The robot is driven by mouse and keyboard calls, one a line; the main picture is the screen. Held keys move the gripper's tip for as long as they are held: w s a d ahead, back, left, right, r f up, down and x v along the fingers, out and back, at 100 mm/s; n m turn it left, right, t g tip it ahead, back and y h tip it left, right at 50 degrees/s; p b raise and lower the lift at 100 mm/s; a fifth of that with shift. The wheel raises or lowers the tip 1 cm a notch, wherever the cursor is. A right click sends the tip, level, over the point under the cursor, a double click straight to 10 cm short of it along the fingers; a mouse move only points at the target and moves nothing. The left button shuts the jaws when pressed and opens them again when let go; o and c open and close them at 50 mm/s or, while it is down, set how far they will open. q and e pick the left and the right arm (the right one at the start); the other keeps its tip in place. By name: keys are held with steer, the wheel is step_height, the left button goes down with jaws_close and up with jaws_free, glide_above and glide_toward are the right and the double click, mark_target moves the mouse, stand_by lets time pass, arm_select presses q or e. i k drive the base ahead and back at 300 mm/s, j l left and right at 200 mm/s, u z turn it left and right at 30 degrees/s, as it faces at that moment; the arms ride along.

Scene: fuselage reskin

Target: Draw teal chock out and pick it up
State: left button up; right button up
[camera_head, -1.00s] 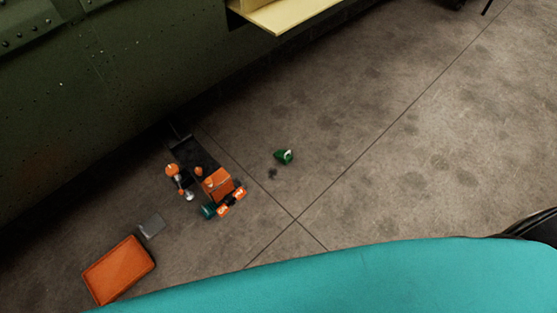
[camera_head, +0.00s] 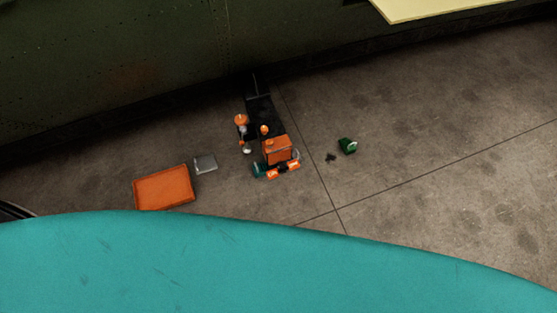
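The teal chock (camera_head: 258,170) is a small dark teal piece on the concrete floor. It sits at the lower left corner of an orange and black wheeled cart (camera_head: 278,150), close against it. I cannot tell whether it is wedged under a wheel. Neither of my grippers shows in the head view.
An orange tray (camera_head: 165,188) and a small grey plate (camera_head: 205,163) lie left of the cart. A green cup-like item (camera_head: 348,146) lies to its right, near a small dark object (camera_head: 331,157). The dark green fuselage (camera_head: 120,50) runs behind. A large teal surface fills the foreground.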

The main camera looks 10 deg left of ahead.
mark_target(263, 167)
steer(key=k+l, duration=0.2)
steer(key=k, duration=0.25)
steer(key=k+l, duration=0.2)
steer(key=k, duration=0.25)
